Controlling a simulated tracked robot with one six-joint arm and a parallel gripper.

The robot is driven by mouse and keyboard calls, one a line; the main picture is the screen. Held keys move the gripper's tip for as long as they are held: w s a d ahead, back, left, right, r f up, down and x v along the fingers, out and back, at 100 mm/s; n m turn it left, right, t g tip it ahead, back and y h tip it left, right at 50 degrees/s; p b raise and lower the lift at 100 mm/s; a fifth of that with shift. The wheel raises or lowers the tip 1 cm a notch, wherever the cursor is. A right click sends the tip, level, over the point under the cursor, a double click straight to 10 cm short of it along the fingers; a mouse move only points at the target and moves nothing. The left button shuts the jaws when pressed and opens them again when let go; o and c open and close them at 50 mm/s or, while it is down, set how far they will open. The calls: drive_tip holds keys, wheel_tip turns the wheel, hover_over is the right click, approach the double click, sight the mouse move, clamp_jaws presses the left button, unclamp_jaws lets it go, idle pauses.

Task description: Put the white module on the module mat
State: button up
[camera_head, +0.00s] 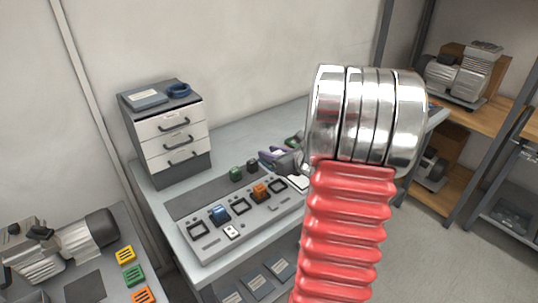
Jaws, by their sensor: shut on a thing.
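My gripper (284,161) is partly hidden behind my own red and silver arm, over the back right of the bench. Its jaws are shut, and a small white piece (298,182) shows just below them, partly covered by my arm. It looks like the white module, but I cannot see the grip itself. The module mat (190,204) looks to be the dark grey strip on the bench, left of my gripper. A green module (236,174) and a black module (252,165) stand at its right part.
A grey slotted panel (205,252) in front of the mat holds a blue module (220,214) and an orange module (260,192). A small white plate (232,232) lies on its front. A drawer cabinet (140,135) stands behind left. The mat's left part is bare.

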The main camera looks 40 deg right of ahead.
drive_tip(key=w+a+f+n+y, duration=0.1)
drive_tip(key=w+a, duration=0.1)
drive_tip(key=a, duration=0.8)
drive_tip(key=w+a+f+n+y, duration=0.1)
drive_tip(key=w+a+n+y, duration=0.1)
drive_tip(key=a, duration=0.9)
drive_tip(key=w+a+f+n+y, duration=0.1)
drive_tip(key=w+a, duration=0.3)
drive_tip(key=a, duration=0.6)
drive_tip(key=shift+a+f+n+g+y, duration=0.3)
drive_tip(key=shift+a+f+y, duration=0.1)
drive_tip(key=shift+y, duration=0.3)
drive_tip(key=shift+w+d, duration=0.1)
